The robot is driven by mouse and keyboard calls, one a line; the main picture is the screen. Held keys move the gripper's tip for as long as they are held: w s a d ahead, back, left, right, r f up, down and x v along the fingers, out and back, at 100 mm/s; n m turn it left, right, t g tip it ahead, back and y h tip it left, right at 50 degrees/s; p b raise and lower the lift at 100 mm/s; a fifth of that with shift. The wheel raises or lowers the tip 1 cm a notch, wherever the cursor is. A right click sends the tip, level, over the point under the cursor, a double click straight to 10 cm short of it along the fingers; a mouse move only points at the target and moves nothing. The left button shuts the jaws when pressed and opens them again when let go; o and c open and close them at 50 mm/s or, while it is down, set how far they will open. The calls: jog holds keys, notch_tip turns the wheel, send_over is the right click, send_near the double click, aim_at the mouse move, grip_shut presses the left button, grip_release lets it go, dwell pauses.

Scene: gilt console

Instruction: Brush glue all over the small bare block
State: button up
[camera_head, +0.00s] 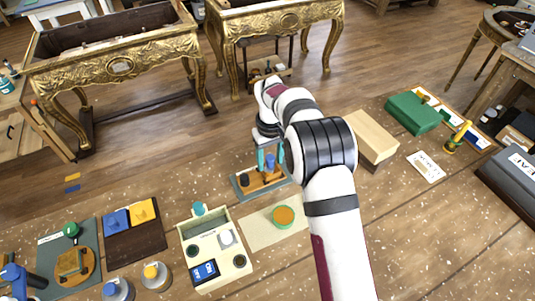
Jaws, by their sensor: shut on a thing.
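My gripper (270,156) reaches down over a small wooden rack (262,184) in the middle of the table. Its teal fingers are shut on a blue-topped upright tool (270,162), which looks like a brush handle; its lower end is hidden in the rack. A dark knob-like handle (245,180) stands beside it in the rack. A small brown block (70,262) lies on a round wooden disc (90,266) at the lower left. I cannot tell which one is the bare block.
An orange disc with a green rim (284,216) lies on a beige sheet (258,234). Blue (117,290) and yellow-topped (156,275) pots stand at the front left. A long pale wooden block (370,137) and a green box (413,113) lie right of my arm.

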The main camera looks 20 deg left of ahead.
jog(key=shift+s+d, duration=0.6)
jog(key=shift+w+d, duration=0.35)
jog(key=shift+w, duration=0.1)
jog(key=shift+w+a, duration=1.65)
jog(key=shift+a, duration=0.1)
jog(key=shift+s+d, duration=1.65)
grip_shut()
jog(key=shift+w+a, duration=1.65)
jog(key=shift+a, duration=0.05)
notch_tip(320, 180, up, 8)
jog(key=shift+f, duration=0.1)
